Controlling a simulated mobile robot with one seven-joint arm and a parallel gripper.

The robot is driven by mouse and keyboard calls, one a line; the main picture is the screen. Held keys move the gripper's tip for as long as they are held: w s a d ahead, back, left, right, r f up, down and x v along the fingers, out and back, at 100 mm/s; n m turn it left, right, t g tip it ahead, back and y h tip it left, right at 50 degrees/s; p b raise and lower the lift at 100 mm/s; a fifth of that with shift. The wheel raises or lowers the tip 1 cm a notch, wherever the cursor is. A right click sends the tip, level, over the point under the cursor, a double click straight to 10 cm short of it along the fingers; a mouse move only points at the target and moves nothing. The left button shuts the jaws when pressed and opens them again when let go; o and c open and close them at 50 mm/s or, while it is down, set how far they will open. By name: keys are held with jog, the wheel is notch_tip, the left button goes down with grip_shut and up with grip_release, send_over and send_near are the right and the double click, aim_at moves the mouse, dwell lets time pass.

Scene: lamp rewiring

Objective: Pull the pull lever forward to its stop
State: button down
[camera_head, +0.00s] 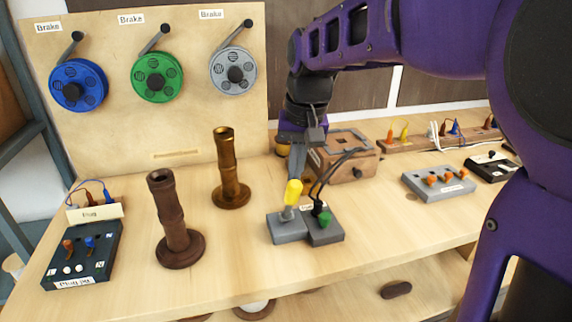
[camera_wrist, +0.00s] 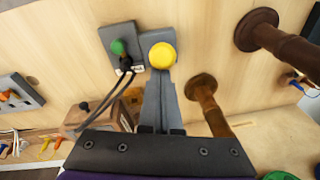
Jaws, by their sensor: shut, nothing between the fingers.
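The pull lever has a yellow knob (camera_head: 293,192) on a short grey stem and stands on a grey block (camera_head: 285,229) in the middle of the bench. In the wrist view the yellow knob (camera_wrist: 162,55) lies right at my fingertips. My gripper (camera_head: 297,176) is shut and empty, pointing down from behind the lever. Its fingertips (camera_wrist: 160,78) sit close behind the knob; I cannot tell whether they touch it. The lower stem is hidden under the knob in the wrist view.
A second grey block with a green plug (camera_head: 324,218) and dark cables adjoins the lever's block. A wooden box (camera_head: 345,158) stands behind. A bronze post (camera_head: 229,170) and a dark brown post (camera_head: 172,220) stand at left. The bench in front of the blocks is clear.

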aim_at(300, 182)
jog(key=shift+s+d+f, duration=0.15)
jog(key=shift+s, duration=0.35)
jog(key=shift+s+d+f, duration=0.1)
jog(key=shift+s, duration=0.35)
jog(key=shift+s+d+f, duration=0.1)
jog(key=shift+s+f, duration=0.2)
jog(key=shift+s, duration=0.1)
jog(key=shift+f, duration=0.1)
